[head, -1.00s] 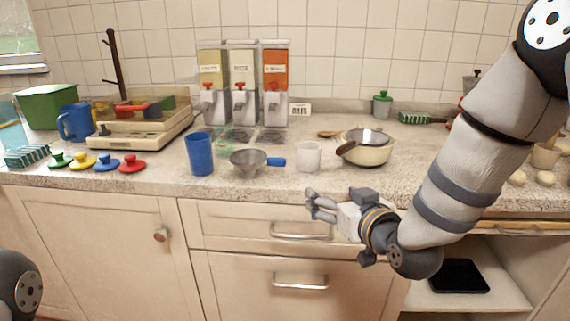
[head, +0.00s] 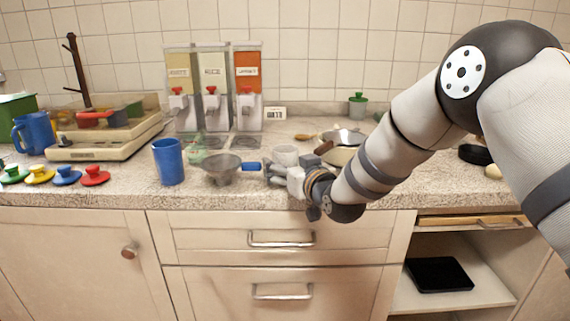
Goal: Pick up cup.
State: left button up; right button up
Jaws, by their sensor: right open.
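I cannot tell whether a finger touches the cup. A taller blue cup (head: 168,162) stands upright further left, apart from the gripper. My left gripper is out of view.
A grey funnel or strainer with a blue handle (head: 222,168) lies close left of my right gripper. Dispensers (head: 213,90) stand behind. Several coloured lids (head: 66,176) lie at left.

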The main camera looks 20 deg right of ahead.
jog(key=c, duration=1.2)
jog(key=shift+c, duration=0.5)
jog(key=shift+r, duration=0.15)
